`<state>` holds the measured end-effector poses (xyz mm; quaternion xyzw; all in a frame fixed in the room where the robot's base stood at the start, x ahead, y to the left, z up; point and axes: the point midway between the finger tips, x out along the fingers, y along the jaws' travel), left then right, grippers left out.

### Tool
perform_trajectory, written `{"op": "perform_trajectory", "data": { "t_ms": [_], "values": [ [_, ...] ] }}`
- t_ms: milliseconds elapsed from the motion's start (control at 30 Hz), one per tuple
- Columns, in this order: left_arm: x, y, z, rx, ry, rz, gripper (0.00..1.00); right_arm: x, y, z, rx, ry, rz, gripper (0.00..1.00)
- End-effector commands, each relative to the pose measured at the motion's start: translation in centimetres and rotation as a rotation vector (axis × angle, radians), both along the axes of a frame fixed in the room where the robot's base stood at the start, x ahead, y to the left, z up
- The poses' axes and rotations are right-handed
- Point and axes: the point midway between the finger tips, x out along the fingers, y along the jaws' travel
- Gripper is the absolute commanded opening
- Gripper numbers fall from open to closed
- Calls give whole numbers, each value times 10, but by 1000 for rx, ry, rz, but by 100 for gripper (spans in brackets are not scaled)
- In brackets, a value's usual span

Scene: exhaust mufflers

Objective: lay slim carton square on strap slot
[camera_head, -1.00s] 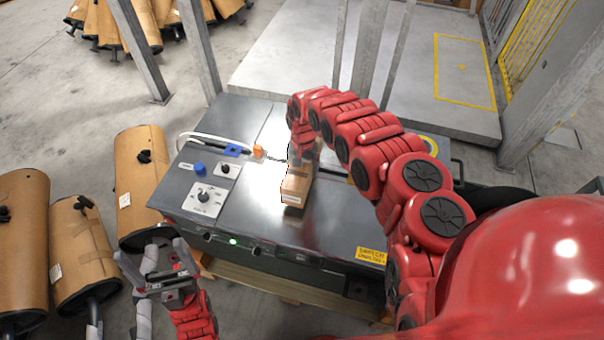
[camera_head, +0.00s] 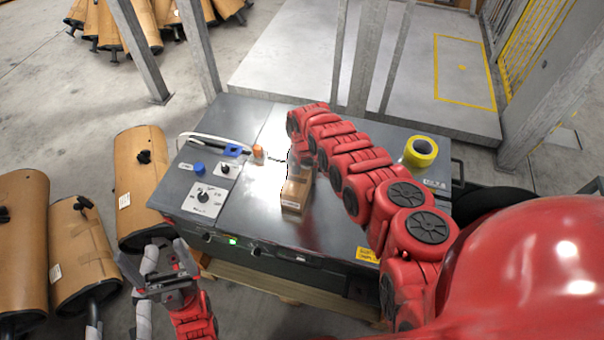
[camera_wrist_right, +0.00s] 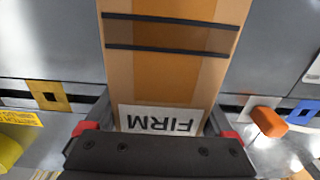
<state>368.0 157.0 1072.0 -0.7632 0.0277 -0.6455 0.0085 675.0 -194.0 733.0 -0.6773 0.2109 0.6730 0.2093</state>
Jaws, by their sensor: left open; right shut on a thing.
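The slim carton (camera_head: 295,196) is brown with dark bands and a white label. In the right wrist view the carton (camera_wrist_right: 170,75) fills the middle, its "FIRM" label at the jaws. My right gripper (camera_wrist_right: 155,131) is shut on its near end; in the head view my right wrist hides part of it. The dark strap slot (camera_wrist_right: 232,108) shows on both sides of the carton, which crosses over it. Whether the carton touches the table is unclear. My left gripper (camera_head: 156,262) is open and empty, off the table's front left corner.
The grey machine table (camera_head: 250,215) has a knob panel (camera_head: 203,198), a blue button (camera_head: 199,169) and an orange part (camera_head: 258,154) at left. A yellow tape roll (camera_head: 420,152) sits at right.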

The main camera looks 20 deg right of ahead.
Motion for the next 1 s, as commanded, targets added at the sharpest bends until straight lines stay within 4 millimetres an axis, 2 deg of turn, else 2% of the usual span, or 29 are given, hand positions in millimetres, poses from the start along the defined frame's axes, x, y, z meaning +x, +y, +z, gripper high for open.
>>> {"op": "perform_trajectory", "data": {
  "t_ms": [33,100,300,467,700,1000],
  "values": [
    [0,0,-1,0,0,0,100,0,0,-1,0,0,0,91],
    [0,0,-1,0,0,0,100,0,0,-1,0,0,0,100],
    [0,0,0,0,0,0,100,0,0,-1,1,-1,0,100],
    [0,0,4,0,0,0,100,1,0,8,1,-2,0,100],
    [0,0,13,0,0,0,100,0,-1,39,-2,0,2,100],
    [0,0,6,0,0,0,100,1,-1,83,-3,-1,2,100]
  ]
}}
